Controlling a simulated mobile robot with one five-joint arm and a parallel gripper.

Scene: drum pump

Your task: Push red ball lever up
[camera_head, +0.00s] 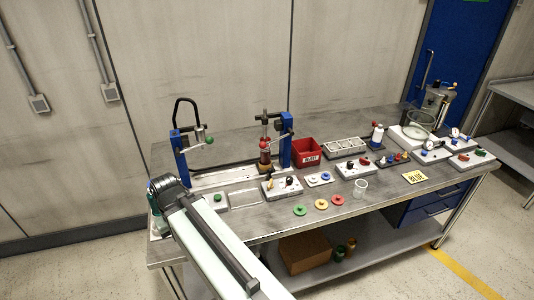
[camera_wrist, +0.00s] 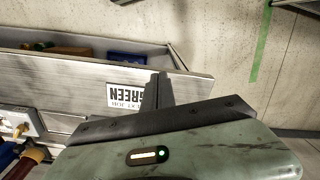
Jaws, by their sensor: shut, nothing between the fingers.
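A red ball (camera_head: 265,144) shows low at the front of the middle pump stand (camera_head: 285,150), a blue upright with metal and dark fittings. A lever with a green ball (camera_head: 209,140) stands out from the left blue stand (camera_head: 180,152). Which way the red ball's lever tilts is too small to tell. My arm reaches in from the bottom of the head view to the bench's left end, left of and apart from the red ball. My gripper (camera_wrist: 158,88) shows dark and shut in the wrist view, with nothing held. The red ball is not recognisable there.
The wrist view shows an upside-down GREEN label (camera_wrist: 126,96) on a grey panel.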

